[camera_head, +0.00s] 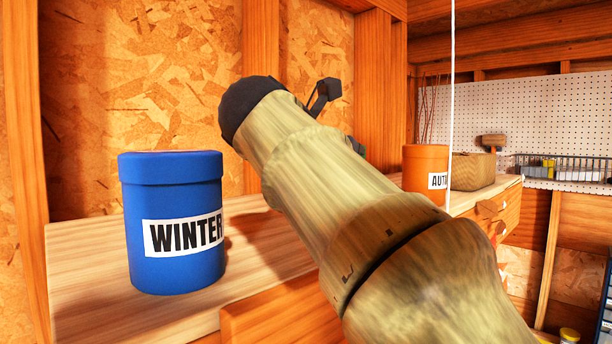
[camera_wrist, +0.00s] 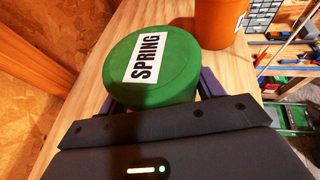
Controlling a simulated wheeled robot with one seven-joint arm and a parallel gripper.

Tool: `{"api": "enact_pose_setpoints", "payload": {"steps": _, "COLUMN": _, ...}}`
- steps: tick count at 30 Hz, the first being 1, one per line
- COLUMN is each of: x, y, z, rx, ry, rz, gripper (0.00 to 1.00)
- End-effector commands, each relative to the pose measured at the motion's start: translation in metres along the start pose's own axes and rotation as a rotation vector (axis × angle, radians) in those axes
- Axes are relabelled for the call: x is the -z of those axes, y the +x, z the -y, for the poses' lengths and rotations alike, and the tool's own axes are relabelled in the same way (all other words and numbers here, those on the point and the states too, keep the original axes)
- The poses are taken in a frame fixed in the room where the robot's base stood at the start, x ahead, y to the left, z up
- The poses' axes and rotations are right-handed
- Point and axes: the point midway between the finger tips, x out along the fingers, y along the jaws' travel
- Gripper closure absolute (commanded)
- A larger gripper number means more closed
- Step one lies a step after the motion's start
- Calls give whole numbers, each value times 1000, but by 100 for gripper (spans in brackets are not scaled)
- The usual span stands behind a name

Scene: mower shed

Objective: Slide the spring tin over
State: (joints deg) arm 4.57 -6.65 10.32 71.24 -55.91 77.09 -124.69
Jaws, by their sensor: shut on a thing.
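The spring tin (camera_wrist: 165,85) is green with a white SPRING label on its lid, and shows in the wrist view standing on the wooden bench top (camera_wrist: 108,112). My gripper (camera_wrist: 160,95) has a finger on either side of the tin and is shut on it. In the head view my arm hides the spring tin and my gripper's fingers. A blue tin labelled WINTER (camera_head: 172,222) stands upright on the left of the bench. An orange tin (camera_head: 425,170), its label partly hidden and reading AUT, stands beyond my arm to the right.
A woven basket (camera_head: 473,171) sits to the right of the orange tin. A thin white cord (camera_head: 452,80) hangs in front of the orange tin's right side. A board wall (camera_head: 140,70) runs behind the bench. Bare bench top lies between the blue tin and my arm.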

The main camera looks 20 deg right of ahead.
Motion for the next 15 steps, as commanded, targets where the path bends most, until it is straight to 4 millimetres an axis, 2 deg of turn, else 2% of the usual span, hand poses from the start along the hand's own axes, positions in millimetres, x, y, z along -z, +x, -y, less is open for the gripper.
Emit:
{"api": "enact_pose_setpoints", "payload": {"steps": 8, "x": 1, "y": 0, "z": -2, "rx": -2, "ry": -1, "rz": -2, "gripper": 60}}
{"api": "enact_pose_setpoints", "payload": {"steps": 9, "x": 1, "y": -1, "z": -3, "rx": -4, "ry": -2, "rz": -2, "gripper": 28}}
{"api": "enact_pose_setpoints", "payload": {"steps": 12, "x": 2, "y": -2, "z": -5, "rx": -9, "ry": -4, "rz": -2, "gripper": 8}}
{"api": "enact_pose_setpoints", "payload": {"steps": 15, "x": 2, "y": -3, "z": -5, "rx": -11, "ry": -5, "rz": -2, "gripper": 8}}
